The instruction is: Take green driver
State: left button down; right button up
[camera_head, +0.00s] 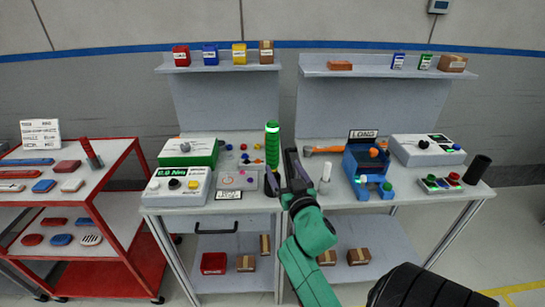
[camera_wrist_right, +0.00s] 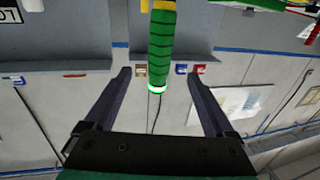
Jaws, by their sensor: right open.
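The green driver (camera_head: 272,146) stands upright on the left workbench in the head view, with a ribbed green handle and a bright ring near its top. It also shows in the right wrist view (camera_wrist_right: 162,48), between the fingers' directions and beyond the fingertips. My right gripper (camera_head: 281,168) is beside the driver at the bench's right end, its fingers spread. The driver's lower end is partly hidden by the gripper in the head view. My left gripper is not in view.
A green-and-white box (camera_head: 188,153) and a white module (camera_head: 178,186) stand left of the driver. A small white cylinder (camera_head: 325,172) and a blue fixture marked LONG (camera_head: 362,158) stand on the right bench. A red cart (camera_head: 110,185) is at far left.

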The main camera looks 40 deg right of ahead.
aim_at(274, 151)
jog(key=p+x, duration=0.2)
jog(key=x, duration=0.9)
jog(key=shift+w, duration=0.15)
jog(key=shift+w+d+f, duration=0.25)
jog(key=shift+w, duration=0.15)
jog(key=shift+s+a+r, duration=0.1)
jog(key=shift+r, duration=0.1)
grip_shut()
